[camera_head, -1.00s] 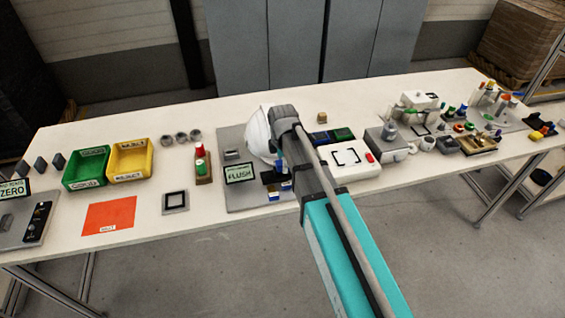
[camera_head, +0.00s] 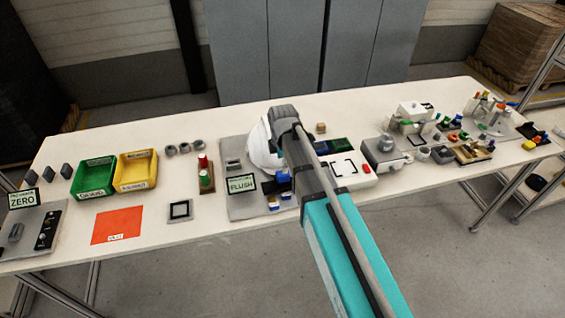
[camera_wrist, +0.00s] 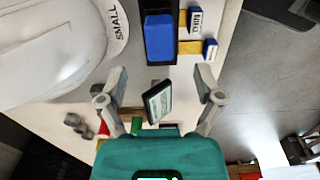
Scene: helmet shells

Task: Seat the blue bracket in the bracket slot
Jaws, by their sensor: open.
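A blue block (camera_wrist: 160,38), which looks like the blue bracket, sits in a dark holder beside the helmet in the wrist view. In the head view it shows in part beside my arm (camera_head: 283,177). The white helmet shell (camera_wrist: 55,50) has a brim marked SMALL and also shows in the head view (camera_head: 260,150). My gripper (camera_wrist: 161,84) is open, its fingers spread apart with nothing between them, and the block lies beyond the fingertips. I cannot make out the bracket slot. My arm hides part of the helmet and fixture in the head view.
A FLUSH display (camera_head: 241,184) stands on the grey plate left of the blue block; it also shows between the fingers (camera_wrist: 157,100). Two small blue pieces with labels (camera_wrist: 195,18) lie right of the holder. A white box (camera_head: 352,168) stands right of my arm.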

